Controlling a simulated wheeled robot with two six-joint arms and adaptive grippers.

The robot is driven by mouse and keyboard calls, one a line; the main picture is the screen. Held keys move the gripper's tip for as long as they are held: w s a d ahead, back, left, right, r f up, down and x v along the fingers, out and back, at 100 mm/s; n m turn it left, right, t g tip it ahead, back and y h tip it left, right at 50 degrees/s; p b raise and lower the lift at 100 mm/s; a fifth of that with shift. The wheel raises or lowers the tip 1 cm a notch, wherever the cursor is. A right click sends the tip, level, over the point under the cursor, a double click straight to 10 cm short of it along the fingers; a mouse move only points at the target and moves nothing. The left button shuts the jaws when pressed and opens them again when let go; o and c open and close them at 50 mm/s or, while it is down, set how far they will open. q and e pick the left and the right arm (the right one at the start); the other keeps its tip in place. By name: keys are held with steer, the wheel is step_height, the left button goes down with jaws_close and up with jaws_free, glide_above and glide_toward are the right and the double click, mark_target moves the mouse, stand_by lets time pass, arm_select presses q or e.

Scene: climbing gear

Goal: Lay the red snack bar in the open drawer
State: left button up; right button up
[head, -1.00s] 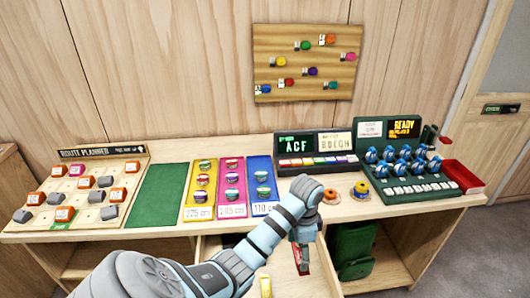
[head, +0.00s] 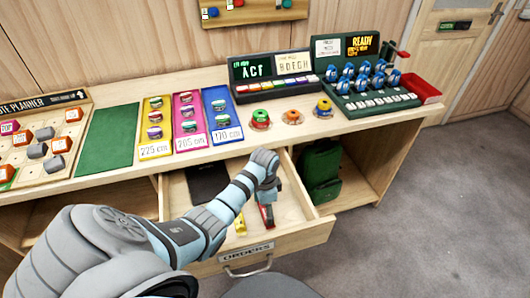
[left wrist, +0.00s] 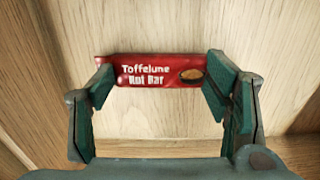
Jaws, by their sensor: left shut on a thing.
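The red snack bar (left wrist: 160,71), printed "Toffelune Nut Bar", is between the fingers of my left gripper (left wrist: 160,85) in the left wrist view, with pale wood behind it. In the head view the left gripper (head: 266,203) points down over the open drawer (head: 300,228), shut on the red bar (head: 267,217). I cannot tell whether the bar touches the drawer floor. The drawer is pulled out under the counter, its front labelled "ORDERS". My right gripper is not in view.
In the drawer lie a dark flat item (head: 206,181) at the back left and a yellow item (head: 240,224), partly behind my arm. A green backpack (head: 322,172) stands on the shelf right of the drawer. The counter (head: 290,140) above holds coloured trays and displays.

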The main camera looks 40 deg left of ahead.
arm_select(q)
steer(key=o, duration=1.3)
steer(key=shift+o, duration=0.2)
steer(key=shift+r, duration=0.1)
step_height(320, 180, up, 12)
steer(key=p, duration=0.4)
